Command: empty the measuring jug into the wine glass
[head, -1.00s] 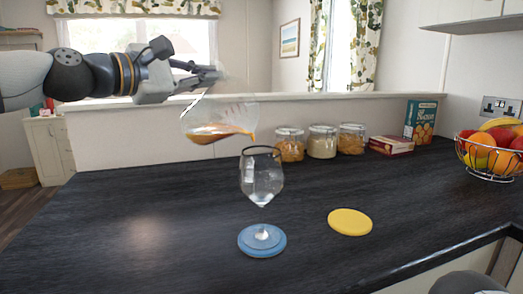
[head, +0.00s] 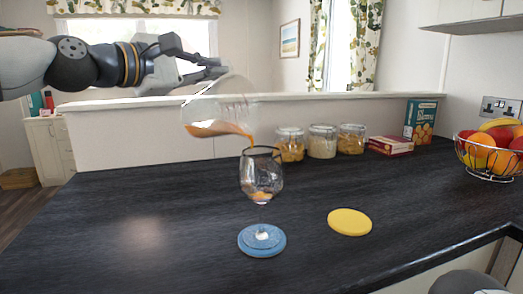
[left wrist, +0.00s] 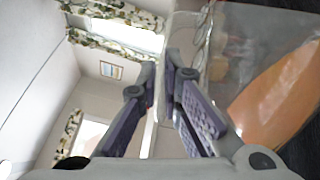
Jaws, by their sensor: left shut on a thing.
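My left gripper (head: 212,72) is shut on the clear measuring jug (head: 232,98), above and left of the wine glass. The jug is tilted steeply, its lip to the right, with orange-brown liquid (head: 215,128) running to the lip. A thin stream falls from the lip towards the mouth of the wine glass (head: 262,170). The glass stands upright on a blue coaster (head: 262,246), with a little orange liquid low in its bowl. In the left wrist view the gripper fingers (left wrist: 170,100) are at the jug, and its liquid (left wrist: 280,100) shows. My right gripper is not in view.
A yellow coaster (head: 349,222) lies to the right of the glass. Several jars (head: 322,142), a maroon box (head: 390,146) and a teal box (head: 420,121) stand at the back. A fruit basket (head: 490,160) is at the right. The dark counter (head: 140,220) is clear at left.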

